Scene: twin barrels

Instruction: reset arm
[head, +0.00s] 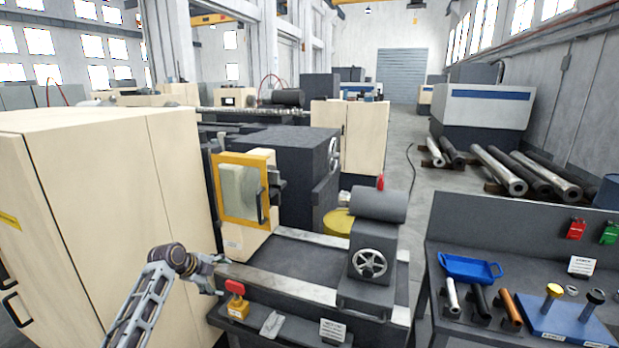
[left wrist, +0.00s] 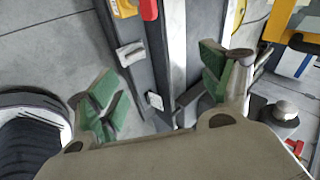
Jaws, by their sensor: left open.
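My left arm comes in from the lower left in the head view. Its gripper (head: 214,274) is in the air at the left end of the grey lathe (head: 310,262), close to the red-topped yellow switch box (head: 236,300). In the left wrist view the two green-padded fingers of the left gripper (left wrist: 157,88) are spread wide with nothing between them. The switch box (left wrist: 125,8) shows beyond them at the top edge. My right gripper is in neither view.
A tall cream cabinet (head: 100,215) stands close on the left of my left arm. A yellow-framed guard (head: 242,190) rises behind the gripper. On the right, a dark workbench (head: 500,225) holds a blue tray (head: 470,268) and several short bars. An aisle (head: 405,170) runs behind.

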